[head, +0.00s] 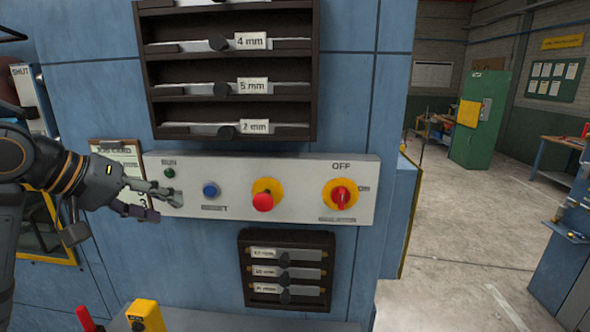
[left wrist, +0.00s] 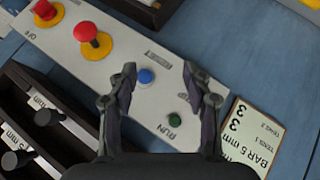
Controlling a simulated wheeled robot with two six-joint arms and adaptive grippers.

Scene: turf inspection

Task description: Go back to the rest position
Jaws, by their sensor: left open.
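My left gripper (head: 165,203) comes in from the left in the head view and is open in front of the left end of a pale control panel (head: 300,208). The wrist view shows its two fingers (left wrist: 158,95) apart, with a blue button (left wrist: 146,76) and a green button (left wrist: 175,121) beyond them and nothing held. In the head view the green button (head: 170,173) is above the fingers and the blue button (head: 210,190) is to their right. Whether the fingers touch the panel is hard to tell. My right gripper is not in view.
A red button on yellow (head: 263,201) and a red OFF/ON knob (head: 341,195) are further right on the panel. A dark rack (head: 145,75) is above and a smaller rack (head: 242,275) below. A job card (head: 118,155) hangs behind my arm. Open floor (head: 470,230) lies right.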

